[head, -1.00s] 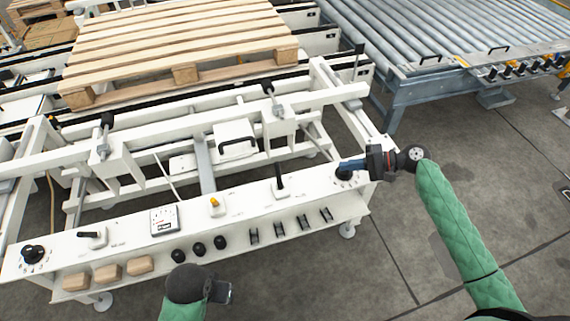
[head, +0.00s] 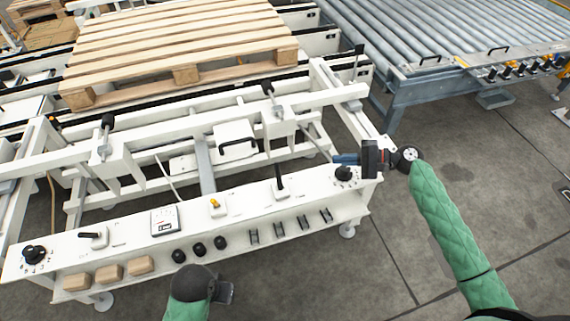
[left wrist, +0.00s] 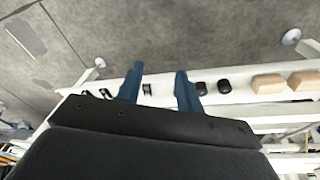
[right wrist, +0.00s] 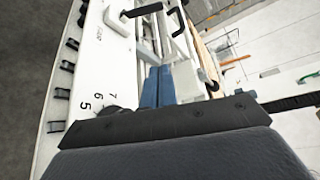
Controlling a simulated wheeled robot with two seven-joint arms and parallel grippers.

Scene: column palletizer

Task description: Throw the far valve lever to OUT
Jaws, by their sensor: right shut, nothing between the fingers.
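Black-knobbed upright levers stand on the white machine frame, one near its middle (head: 268,88), one at the left (head: 107,120) and one at the far right (head: 359,48). A black-handled lever (head: 280,183) stands on the front panel; I cannot tell for certain which is the far valve lever, and no OUT mark is readable. My right gripper (head: 340,159) is shut and empty, above the panel's right end, just over a black dial (head: 346,174), apart from the levers. Its blue fingers lie together in the right wrist view (right wrist: 158,88). My left gripper (left wrist: 160,88) is open and empty, in front of the panel.
A wooden pallet (head: 180,50) lies behind. A roller conveyor (head: 420,45) stands at the back right. Floor at the right is clear.

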